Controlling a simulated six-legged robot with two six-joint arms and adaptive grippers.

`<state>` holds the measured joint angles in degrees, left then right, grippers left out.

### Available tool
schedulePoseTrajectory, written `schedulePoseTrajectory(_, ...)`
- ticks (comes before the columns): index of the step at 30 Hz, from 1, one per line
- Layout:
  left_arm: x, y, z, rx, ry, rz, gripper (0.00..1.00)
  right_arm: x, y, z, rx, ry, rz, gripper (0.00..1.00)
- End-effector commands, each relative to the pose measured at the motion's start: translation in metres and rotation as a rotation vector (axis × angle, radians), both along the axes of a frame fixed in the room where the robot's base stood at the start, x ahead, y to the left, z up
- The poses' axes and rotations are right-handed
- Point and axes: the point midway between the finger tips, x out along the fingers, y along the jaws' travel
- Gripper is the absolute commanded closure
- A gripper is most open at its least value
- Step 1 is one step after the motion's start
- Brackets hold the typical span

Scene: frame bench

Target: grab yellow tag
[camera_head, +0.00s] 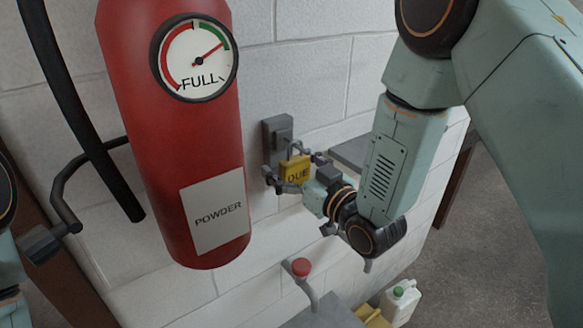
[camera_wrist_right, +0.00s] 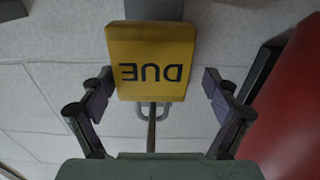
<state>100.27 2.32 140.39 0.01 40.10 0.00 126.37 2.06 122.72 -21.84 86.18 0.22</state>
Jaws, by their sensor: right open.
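The yellow tag (camera_head: 295,170), marked DUE, hangs by a grey shackle from a grey wall bracket (camera_head: 277,135), right of the red extinguisher. My right gripper (camera_head: 287,184) is open at the tag, its fingers on either side of it. In the right wrist view the tag (camera_wrist_right: 152,60) appears upside down between the open fingers of the right gripper (camera_wrist_right: 158,86).
The red extinguisher (camera_head: 170,130) with its gauge and POWDER label stands close left of the tag. A black hose (camera_head: 75,105) runs beside it. Below are a red-capped pipe (camera_head: 301,267) and a white bottle (camera_head: 400,302). The pale block wall is behind.

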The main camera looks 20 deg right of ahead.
Motion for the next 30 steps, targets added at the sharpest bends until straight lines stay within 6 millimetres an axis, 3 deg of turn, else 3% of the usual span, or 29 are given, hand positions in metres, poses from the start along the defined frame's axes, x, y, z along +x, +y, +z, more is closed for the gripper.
schedulePoseTrajectory(4, 0.0, 0.0, -0.0006, 0.0, 0.0, 0.0, 0.6, 0.0002, -0.0016, -0.0008, 0.0, 0.001, -0.002, 0.13)
schedulePoseTrajectory(24, 0.0001, 0.0, -0.0007, 0.0, 0.0, 0.0, 0.6, 0.0035, -0.0029, -0.0006, 0.0, 0.0, -0.003, 0.7)
schedulePoseTrajectory(30, 0.0001, -0.0001, -0.0006, 0.0, 0.0, -0.001, 0.6, 0.0034, -0.0028, -0.0007, 0.0, 0.0, -0.003, 0.71)
